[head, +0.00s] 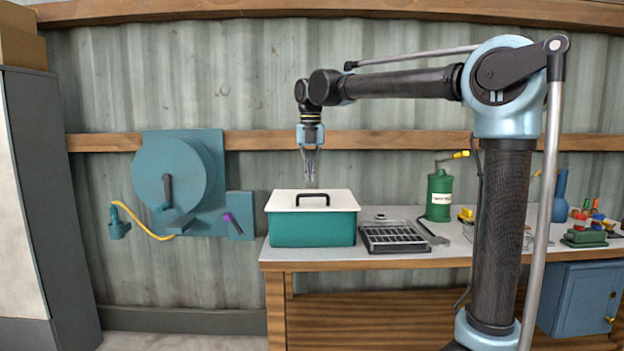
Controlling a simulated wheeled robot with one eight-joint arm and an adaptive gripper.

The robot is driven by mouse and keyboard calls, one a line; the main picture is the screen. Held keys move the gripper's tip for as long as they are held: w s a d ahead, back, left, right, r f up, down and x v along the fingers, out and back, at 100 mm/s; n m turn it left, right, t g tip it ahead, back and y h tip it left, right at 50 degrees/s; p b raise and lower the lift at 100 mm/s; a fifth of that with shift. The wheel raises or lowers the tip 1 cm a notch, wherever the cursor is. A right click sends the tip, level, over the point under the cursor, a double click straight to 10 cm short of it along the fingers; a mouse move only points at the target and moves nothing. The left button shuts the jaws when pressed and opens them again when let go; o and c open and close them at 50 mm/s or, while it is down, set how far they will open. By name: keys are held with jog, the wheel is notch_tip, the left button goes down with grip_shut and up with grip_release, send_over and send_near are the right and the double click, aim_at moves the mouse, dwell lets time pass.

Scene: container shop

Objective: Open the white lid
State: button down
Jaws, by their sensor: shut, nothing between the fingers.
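The white lid (338,200) lies flat on top of a teal box (313,230) at the left end of the workbench. A black arched handle (312,196) stands up from the middle of the lid. The lid looks closed on the box. My gripper (311,180) points straight down just above the handle. It is shut and empty, and it appears apart from the handle, though the exact depth gap is hard to tell.
The workbench (430,262) carries a dark slotted tray (396,238) right of the box, a wrench (433,234) and a green canister (439,196). A teal wheel-shaped wall unit (180,182) hangs at left. A tall cabinet (50,200) stands at far left.

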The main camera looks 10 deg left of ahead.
notch_tip(320, 180, up, 8)
jog(key=s, duration=0.2)
jog(key=t, duration=0.3)
send_near(308, 208)
jog(key=shift+y, duration=0.4)
jog(key=x, duration=0.6)
jog(key=shift+w+d, duration=0.2)
jog(key=shift+d, duration=0.05)
